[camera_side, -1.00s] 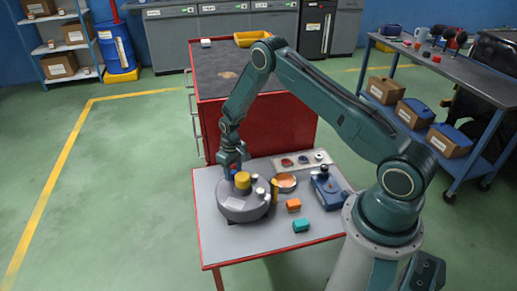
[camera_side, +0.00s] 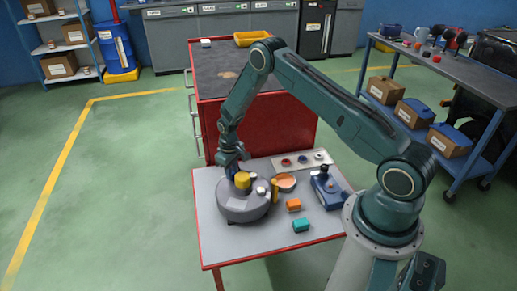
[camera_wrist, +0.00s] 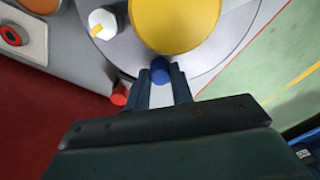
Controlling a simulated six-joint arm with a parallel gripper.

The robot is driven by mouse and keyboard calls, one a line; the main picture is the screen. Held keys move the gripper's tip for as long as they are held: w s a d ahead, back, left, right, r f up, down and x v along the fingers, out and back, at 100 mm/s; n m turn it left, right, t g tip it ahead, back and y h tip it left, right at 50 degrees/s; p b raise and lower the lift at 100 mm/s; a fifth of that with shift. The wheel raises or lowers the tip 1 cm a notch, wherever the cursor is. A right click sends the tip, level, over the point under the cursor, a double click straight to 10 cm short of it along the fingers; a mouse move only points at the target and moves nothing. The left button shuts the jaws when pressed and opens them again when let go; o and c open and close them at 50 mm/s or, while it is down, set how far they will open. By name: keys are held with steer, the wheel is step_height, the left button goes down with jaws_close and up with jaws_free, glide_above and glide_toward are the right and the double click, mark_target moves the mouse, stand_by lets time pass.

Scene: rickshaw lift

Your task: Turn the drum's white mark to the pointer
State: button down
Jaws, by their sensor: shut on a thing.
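The grey round drum (camera_side: 240,210) sits on the small red-edged table, with a yellow hub (camera_side: 242,181) on top. A white knob (camera_side: 261,190) shows at its right side. A yellow post (camera_side: 275,188), likely the pointer, stands upright beside the drum's right edge. My gripper (camera_wrist: 160,82) is at the drum's far left edge, its fingers shut around a blue peg (camera_wrist: 160,71) next to the hub. A red peg (camera_wrist: 119,96) is just left of the fingers in the wrist view. A white peg with a yellow stripe (camera_wrist: 103,22) is farther up left.
A red cabinet (camera_side: 275,125) stands behind the table.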

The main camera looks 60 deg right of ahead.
mark_target(226, 184)
steer(key=shift+w+a+r+n, duration=0.15)
steer(key=shift+a+n, duration=0.25)
steer(key=shift+n, duration=0.3)
steer(key=shift+w+a+f+n, duration=0.1)
steer(key=shift+a+n, duration=0.3)
steer(key=shift+n, duration=0.3)
steer(key=shift+a+n, duration=0.95)
steer(key=shift+n, duration=0.55)
steer(key=shift+a, duration=0.1)
steer(key=c, duration=1.2)
jaws_free()
steer(key=shift+r, duration=0.15)
step_height(226, 184, up, 14)
steer(key=shift+f, duration=0.2)
